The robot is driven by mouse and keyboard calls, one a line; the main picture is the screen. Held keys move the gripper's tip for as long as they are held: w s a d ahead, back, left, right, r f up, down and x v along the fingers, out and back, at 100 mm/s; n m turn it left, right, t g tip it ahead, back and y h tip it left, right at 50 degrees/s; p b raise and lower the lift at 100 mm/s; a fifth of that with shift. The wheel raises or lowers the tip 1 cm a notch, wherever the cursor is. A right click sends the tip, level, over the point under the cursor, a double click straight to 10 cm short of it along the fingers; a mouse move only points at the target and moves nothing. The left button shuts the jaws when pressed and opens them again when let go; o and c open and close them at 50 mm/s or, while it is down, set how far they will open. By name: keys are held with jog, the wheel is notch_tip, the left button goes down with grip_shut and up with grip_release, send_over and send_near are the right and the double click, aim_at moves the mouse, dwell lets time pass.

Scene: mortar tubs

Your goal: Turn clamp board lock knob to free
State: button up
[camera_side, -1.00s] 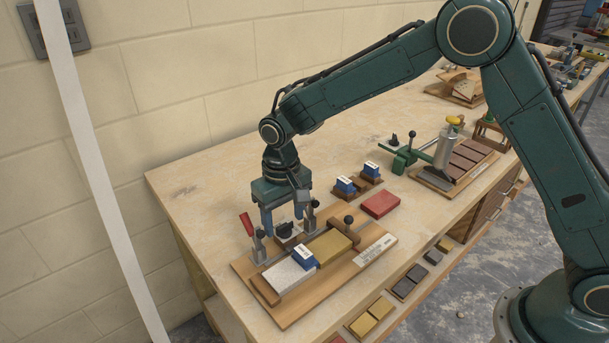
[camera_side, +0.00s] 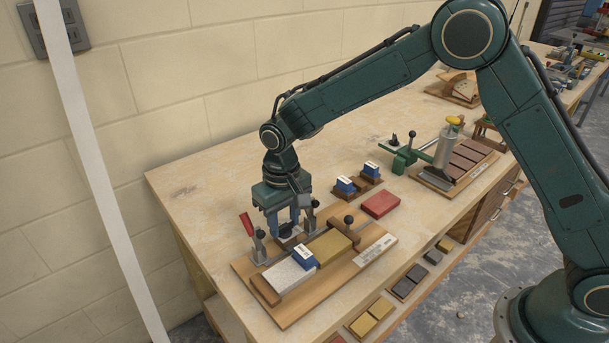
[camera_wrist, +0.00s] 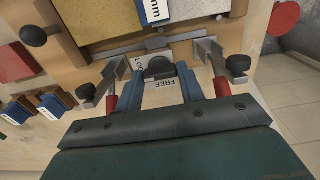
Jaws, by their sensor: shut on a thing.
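The clamp board (camera_side: 340,282) is a wooden board on the bench, holding a white block (camera_side: 288,276) and a yellow block (camera_side: 329,245) with a blue spacer (camera_side: 304,258) between them. The dark lock knob (camera_wrist: 158,67) sits on a pale plate with the words FREE and LOCK beside it in the wrist view. My gripper (camera_wrist: 160,79) points down over the board's far edge and is shut on the lock knob, with a blue finger on each side. In the side view the fingers (camera_side: 286,230) mostly hide the knob.
Toggle clamps with dark tips (camera_wrist: 85,92) and (camera_wrist: 238,64) stand close on either side of the fingers. A red block (camera_side: 380,205) and blue-topped blocks (camera_side: 346,185) lie to the right. A green clamp fixture (camera_side: 405,158) stands farther back. The bench's left end is clear.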

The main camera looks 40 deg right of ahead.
jog(key=shift+n, duration=0.3)
jog(key=n, duration=0.8)
jog(key=shift+n, duration=0.4)
jog(key=n, duration=0.4)
jog(key=shift+n, duration=2.2)
jog(key=o, duration=1)
jog(key=shift+r, duration=0.15)
